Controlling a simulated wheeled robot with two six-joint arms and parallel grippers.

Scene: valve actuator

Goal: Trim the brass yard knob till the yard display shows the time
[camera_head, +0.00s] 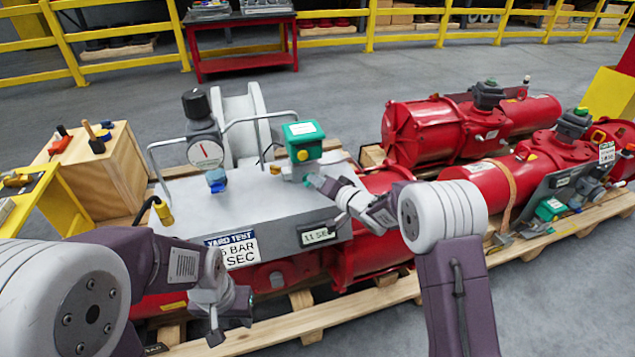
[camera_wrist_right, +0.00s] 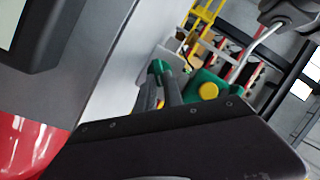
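The yard display (camera_head: 318,236) on the front of the grey panel (camera_head: 260,195) reads about "11 SE"; its end is unclear. A green block (camera_head: 302,139) on the panel carries a round yellow knob (camera_head: 303,155); both show in the right wrist view, the knob (camera_wrist_right: 208,90) right of my fingers. My right gripper (camera_head: 328,186) is by a small green part below the block; its grip is unclear. My left gripper (camera_head: 213,325) hangs low, before the panel.
A dial gauge (camera_head: 206,152) with a black top and a bent rail stand on the panel. Red actuators (camera_head: 440,135) lie right and behind on a pallet. A wooden box (camera_head: 100,170) with tools is at left. Yellow railings run behind.

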